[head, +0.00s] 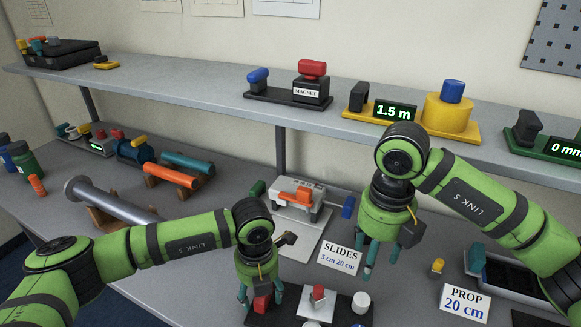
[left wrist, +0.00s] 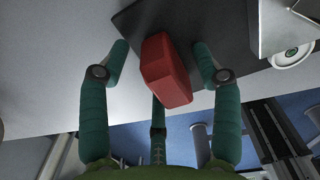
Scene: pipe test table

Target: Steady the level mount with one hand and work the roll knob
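A dark base plate (head: 340,304), which I take to be the level mount, lies at the front edge of the table; its bottom is cut off in the head view. It carries a red block (head: 262,303), a pale piece with a red top (head: 318,297) and white round parts (head: 361,302). I cannot tell which is the roll knob. My left gripper (head: 262,296) is open over the red block. In the left wrist view the red block (left wrist: 165,70) sits between the spread fingers (left wrist: 160,85), apart from the side fingers.
A white device with an orange top (head: 293,195) stands behind the plate, near the SLIDES card (head: 340,260). The PROP card (head: 465,301) and a dark tray (head: 510,278) are at right. Pipes (head: 105,200) lie at left. A shelf (head: 190,85) runs behind.

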